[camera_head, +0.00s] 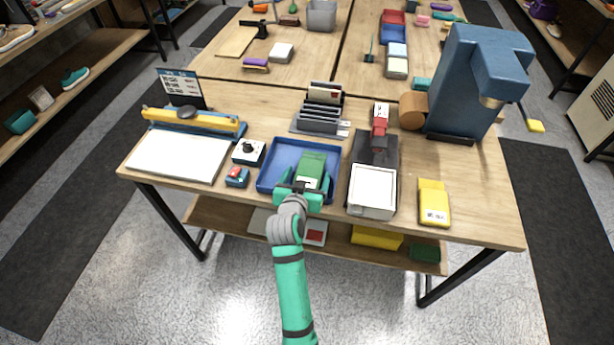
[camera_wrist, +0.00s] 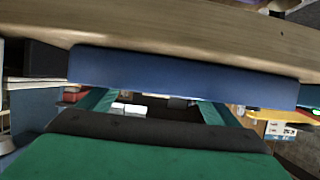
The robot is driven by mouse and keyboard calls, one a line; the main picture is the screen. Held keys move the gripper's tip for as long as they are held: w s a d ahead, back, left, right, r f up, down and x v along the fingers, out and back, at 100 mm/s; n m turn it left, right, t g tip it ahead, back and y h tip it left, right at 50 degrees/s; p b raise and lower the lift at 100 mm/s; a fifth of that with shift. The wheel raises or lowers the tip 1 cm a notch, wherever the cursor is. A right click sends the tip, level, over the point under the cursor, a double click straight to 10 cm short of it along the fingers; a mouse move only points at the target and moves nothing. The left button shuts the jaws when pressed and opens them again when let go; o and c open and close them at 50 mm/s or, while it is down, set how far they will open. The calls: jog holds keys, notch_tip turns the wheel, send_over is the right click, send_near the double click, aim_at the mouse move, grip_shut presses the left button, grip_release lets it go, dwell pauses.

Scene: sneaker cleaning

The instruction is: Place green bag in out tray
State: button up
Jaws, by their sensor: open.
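The green bag (camera_head: 312,163) lies in the shallow blue tray (camera_head: 266,180) at the front middle of the workbench. It has a white label on its near end. My gripper (camera_head: 305,182) is at the tray's near side, open, with its teal fingers on either side of the bag's near end. I cannot tell whether they touch it. In the wrist view the two fingers (camera_wrist: 158,108) stand apart below a blue wall (camera_wrist: 180,75). The bag cannot be made out clearly there. No tray label is readable.
To the right are a white-topped box (camera_head: 372,188), a yellow bag (camera_head: 433,203) and a big blue machine (camera_head: 480,80). To the left are a knobbed box (camera_head: 249,151), a red-button box (camera_head: 237,177) and a yellow-armed sealer (camera_head: 195,120). A card rack (camera_head: 320,118) stands behind the tray.

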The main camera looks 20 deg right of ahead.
jog(key=v, duration=1.2)
jog(key=s+a+f+n+t+y, duration=0.1)
jog(key=s+a+f+n+y, duration=0.15)
jog(key=s+a+f, duration=0.35)
jog(key=s+a+f+n+t+y, duration=0.1)
jog(key=s+a+f+n+y, duration=0.15)
jog(key=s+a+f, duration=0.4)
jog(key=s+a+r+n+t+y, duration=0.1)
jog(key=s+r, duration=0.2)
jog(key=s, duration=0.7)
jog(key=s+a+r+t+y, duration=0.1)
jog(key=s+r, duration=0.3)
jog(key=s, duration=0.6)
jog(key=shift+s+a+r+n, duration=0.3)
jog(key=shift+s+a+n, duration=0.1)
jog(key=shift+a, duration=0.35)
